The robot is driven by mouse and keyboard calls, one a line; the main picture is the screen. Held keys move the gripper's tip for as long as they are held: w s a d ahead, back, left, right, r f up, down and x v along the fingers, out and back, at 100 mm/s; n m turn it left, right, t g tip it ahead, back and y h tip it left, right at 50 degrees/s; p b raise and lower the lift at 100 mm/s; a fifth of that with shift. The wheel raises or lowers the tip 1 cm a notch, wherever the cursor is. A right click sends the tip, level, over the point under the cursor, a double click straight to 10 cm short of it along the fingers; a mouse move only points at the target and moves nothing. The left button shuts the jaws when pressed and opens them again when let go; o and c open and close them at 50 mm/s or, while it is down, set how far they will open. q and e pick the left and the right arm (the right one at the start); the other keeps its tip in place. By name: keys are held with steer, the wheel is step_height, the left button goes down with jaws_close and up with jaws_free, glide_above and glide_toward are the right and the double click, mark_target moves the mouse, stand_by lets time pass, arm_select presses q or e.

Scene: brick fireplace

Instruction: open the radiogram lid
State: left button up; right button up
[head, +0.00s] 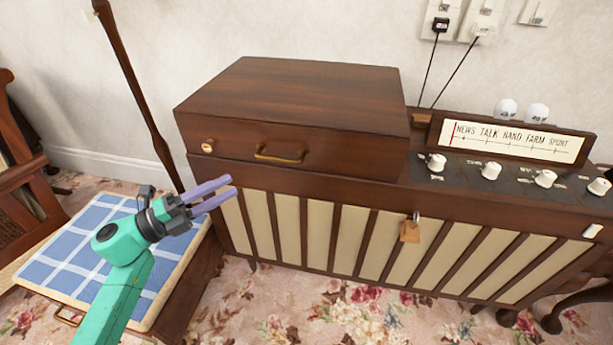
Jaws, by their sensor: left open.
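The radiogram (340,180) is a dark wood cabinet with cream slats on its front. Its lid (300,92) is a raised wooden box on the left part of the top, and it lies closed. A brass handle (281,155) is on the lid's front face, with a round brass knob or lock (207,147) to its left. My left gripper (220,193) has purple fingers, open and empty. It shows in front of the radiogram's left end, below and left of the handle, apart from it. My right gripper is not in view.
A padlock (410,230) hangs on the radiogram's front. Knobs (491,171) and a dial panel (513,140) are on the right. A blue checked cushioned seat (80,245) is at the left, near a leaning wooden pole (135,85). Wall sockets with cables are behind.

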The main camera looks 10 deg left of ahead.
mark_target(279, 158)
arm_select(q)
steer(key=x, duration=1.4)
steer(key=shift+w+a+r, duration=0.1)
steer(key=shift+a, duration=0.05)
jaws_close()
stand_by(0.5)
